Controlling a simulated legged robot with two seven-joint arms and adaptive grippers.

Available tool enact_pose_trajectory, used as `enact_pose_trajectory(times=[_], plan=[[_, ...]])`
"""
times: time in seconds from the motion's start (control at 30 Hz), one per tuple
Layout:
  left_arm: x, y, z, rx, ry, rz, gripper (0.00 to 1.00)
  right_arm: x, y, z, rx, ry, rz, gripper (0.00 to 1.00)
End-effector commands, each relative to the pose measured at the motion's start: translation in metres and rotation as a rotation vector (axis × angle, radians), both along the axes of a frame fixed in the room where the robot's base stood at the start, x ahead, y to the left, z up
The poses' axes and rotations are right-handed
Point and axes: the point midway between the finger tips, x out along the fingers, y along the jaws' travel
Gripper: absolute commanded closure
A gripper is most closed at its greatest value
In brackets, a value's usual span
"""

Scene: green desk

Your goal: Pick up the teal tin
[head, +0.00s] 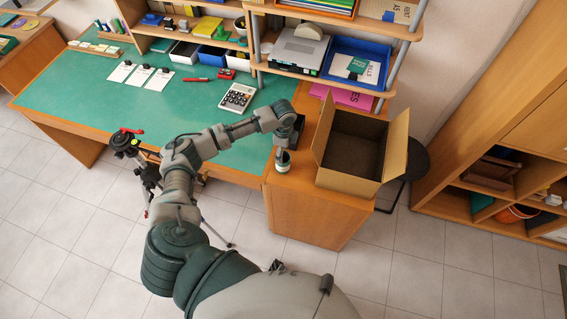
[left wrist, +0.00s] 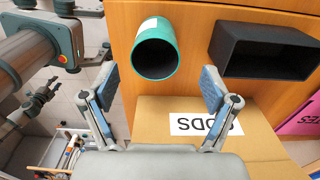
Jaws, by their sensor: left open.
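The teal tin (left wrist: 155,55) stands open-mouthed on the wooden cabinet top, with a white label on its side. In the head view the tin (head: 283,167) shows small at the cabinet's front left, partly covered by my arm. My left gripper (left wrist: 158,80) has its two fingers spread wide and empty. In the left wrist view the tin's mouth lies ahead, between the finger lines, not touched. In the head view the fingers are hard to make out. A small dark jointed part at the left of the wrist view seems to be my right gripper (left wrist: 40,97); its jaws are unclear.
A black open box (left wrist: 262,50) stands close beside the tin. An open cardboard box (head: 352,145) stands to the right on the same cabinet (head: 310,215). The green desk (head: 190,110) holds a calculator (head: 237,97) and papers. A tripod (head: 128,140) stands before the desk.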

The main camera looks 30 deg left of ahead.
Motion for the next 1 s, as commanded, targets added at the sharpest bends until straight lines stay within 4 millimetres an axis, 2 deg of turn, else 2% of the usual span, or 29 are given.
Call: enact_pose_trajectory(times=[0.1, 0.23, 0.57, 0.87, 1.0], plan=[[0.0, 0.002, -0.017, 0.0, 0.001, 0.002, 0.13, 0.012, 0.001, 0.001, 0.001, -0.014, 0.0, 0.6], [-0.001, 0.002, -0.025, -0.001, 0.0, 0.001, 0.13, 0.021, 0.0, 0.002, 0.0, -0.027, 0.0, 0.6], [-0.005, -0.002, -0.071, -0.001, 0.001, 0.001, 0.13, 0.015, -0.003, 0.001, -0.004, -0.013, 0.0, 0.6], [-0.006, -0.003, -0.075, 0.0, -0.001, 0.0, 0.13, 0.02, -0.001, 0.003, -0.002, -0.019, -0.001, 0.6], [-0.005, -0.002, -0.075, 0.0, -0.001, 0.001, 0.48, 0.02, -0.001, 0.003, -0.002, -0.02, -0.001, 0.6]])
